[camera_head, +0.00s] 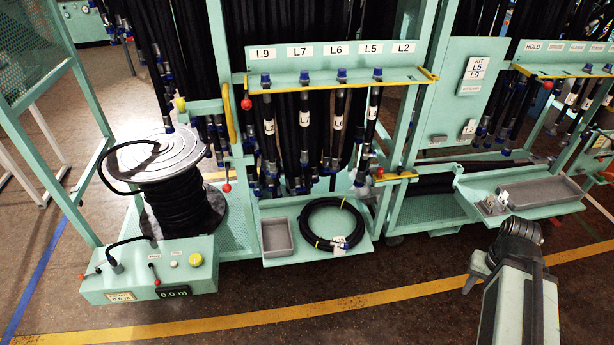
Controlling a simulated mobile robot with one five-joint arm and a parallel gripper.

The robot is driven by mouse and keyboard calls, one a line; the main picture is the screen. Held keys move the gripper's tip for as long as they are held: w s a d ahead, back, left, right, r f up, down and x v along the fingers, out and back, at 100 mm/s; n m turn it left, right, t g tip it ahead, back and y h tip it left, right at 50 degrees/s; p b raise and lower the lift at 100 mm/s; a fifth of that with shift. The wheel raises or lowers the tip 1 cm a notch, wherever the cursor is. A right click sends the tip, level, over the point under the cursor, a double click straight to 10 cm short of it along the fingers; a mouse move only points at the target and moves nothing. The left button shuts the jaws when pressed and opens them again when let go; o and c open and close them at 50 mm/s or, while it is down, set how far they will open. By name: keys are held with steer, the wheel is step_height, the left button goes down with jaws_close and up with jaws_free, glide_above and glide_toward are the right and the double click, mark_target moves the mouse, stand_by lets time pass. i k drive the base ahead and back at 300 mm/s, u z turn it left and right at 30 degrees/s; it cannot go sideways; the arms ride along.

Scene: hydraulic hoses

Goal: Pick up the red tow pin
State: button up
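No single object is clearly the red tow pin. Several red-headed parts show. A red knob (227,187) stands at the front left corner of the hose rack, beside the reel. Another red knob (379,172) is at the rack's front right, by a yellow-edged bracket. A red ball (246,104) sits at the left end of the label rail. My arm is at the lower right, with a grey end part, apparently my gripper (477,268), over the floor and apart from all of these. Its fingers are not clear, and nothing is visibly held.
A hose reel (172,160) and a control box (150,278) stand at left. A grey tray (277,236) and a coiled hose (331,224) lie on the rack's low shelf. A long grey tray (545,192) is at right. The floor (330,320) in front is clear.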

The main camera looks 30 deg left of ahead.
mark_target(381, 170)
steer(key=u, duration=2)
steer(key=i, duration=1)
steer(key=z, duration=0.05)
